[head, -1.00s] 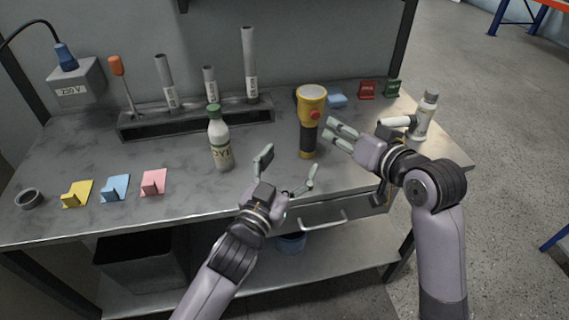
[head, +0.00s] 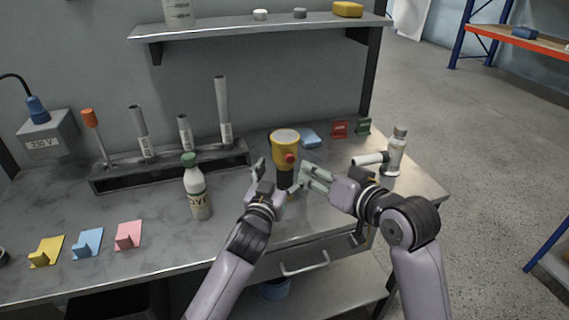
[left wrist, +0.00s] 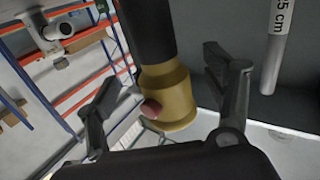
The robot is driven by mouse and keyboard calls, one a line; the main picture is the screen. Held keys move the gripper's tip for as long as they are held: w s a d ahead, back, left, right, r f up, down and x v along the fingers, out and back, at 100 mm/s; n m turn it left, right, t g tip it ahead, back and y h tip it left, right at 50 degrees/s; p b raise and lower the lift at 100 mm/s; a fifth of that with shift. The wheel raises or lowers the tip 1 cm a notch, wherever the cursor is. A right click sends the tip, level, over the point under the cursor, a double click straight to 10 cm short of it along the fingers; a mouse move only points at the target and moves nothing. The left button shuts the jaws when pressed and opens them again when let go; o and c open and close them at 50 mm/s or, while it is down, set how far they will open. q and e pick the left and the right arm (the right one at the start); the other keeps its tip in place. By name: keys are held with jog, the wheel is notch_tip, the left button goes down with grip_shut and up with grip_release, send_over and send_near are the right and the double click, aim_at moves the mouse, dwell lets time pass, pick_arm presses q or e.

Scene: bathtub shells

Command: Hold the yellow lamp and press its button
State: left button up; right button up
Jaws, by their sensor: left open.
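The yellow lamp (head: 285,143) stands upright on the metal table, with a yellow head, a black handle and a red button (head: 290,158) on its front right. My left gripper (head: 274,178) is open at the lamp's handle, whose lower part it hides in the head view. In the left wrist view the lamp (left wrist: 168,92) shows upside down between the two spread fingers, its red button (left wrist: 151,108) on the left side; no grip shows. My right gripper (head: 302,178) is just right of the lamp, below the button, its fingers looking slightly apart and empty.
A green-capped bottle (head: 197,190) stands left of the lamp. A rack (head: 170,168) with several tubes is behind it. A blue block (head: 311,139) lies behind the lamp. A shelf (head: 220,27) hangs above.

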aim_at(282, 167)
pick_arm(q)
jog(key=shift+x, duration=2.05)
jog(key=shift+c, duration=0.6)
jog(key=c, duration=1.3)
jog(key=shift+c, duration=0.3)
pick_arm(e)
grip_shut()
